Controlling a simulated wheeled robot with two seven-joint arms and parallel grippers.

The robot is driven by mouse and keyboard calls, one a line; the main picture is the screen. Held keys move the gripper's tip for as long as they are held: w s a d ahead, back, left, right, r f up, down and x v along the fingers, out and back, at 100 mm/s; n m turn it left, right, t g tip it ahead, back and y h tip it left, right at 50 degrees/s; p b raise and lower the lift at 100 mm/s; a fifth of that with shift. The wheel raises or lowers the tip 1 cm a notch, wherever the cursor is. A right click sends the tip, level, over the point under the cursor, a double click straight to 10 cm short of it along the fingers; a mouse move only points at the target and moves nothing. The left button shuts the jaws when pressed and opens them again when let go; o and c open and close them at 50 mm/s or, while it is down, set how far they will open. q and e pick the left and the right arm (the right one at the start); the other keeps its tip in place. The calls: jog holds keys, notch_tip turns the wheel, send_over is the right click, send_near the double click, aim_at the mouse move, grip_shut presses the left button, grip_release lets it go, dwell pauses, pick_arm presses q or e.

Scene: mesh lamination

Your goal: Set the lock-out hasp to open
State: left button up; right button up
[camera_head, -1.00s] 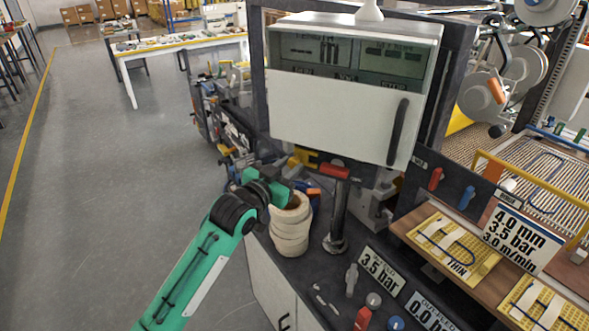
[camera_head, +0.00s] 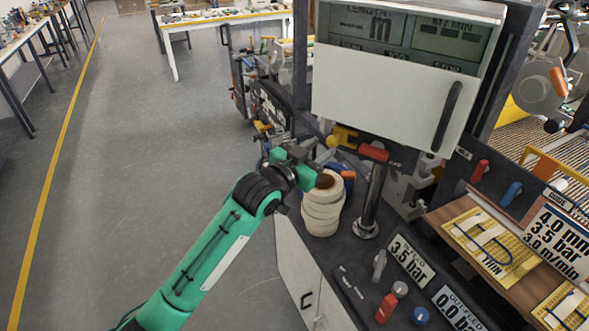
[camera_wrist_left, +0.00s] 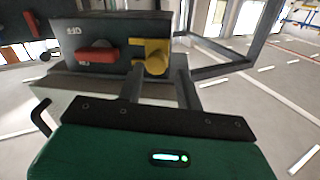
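The yellow lock-out hasp (camera_head: 343,137) sits on the dark panel under the white display cabinet, just left of a red handle (camera_head: 373,152). In the left wrist view the yellow hasp (camera_wrist_left: 153,58) is beside the red handle (camera_wrist_left: 97,55), ahead of my fingers. My left gripper (camera_head: 312,150) is in front of and slightly left of the hasp in the head view. In the wrist view its two grey fingers (camera_wrist_left: 160,78) are spread, with no object visibly clamped. Contact with the hasp cannot be told. My right gripper is not in view.
A stack of cream rolls (camera_head: 322,212) stands just below my left gripper. A dark post (camera_head: 370,205) rises right of it. The white cabinet (camera_head: 385,100) overhangs the area. Open floor (camera_head: 150,150) lies to the left.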

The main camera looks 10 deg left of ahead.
pick_arm(q)
jog(key=b+v, duration=0.3)
jog(key=v, duration=0.8)
jog(key=shift+f, duration=0.1)
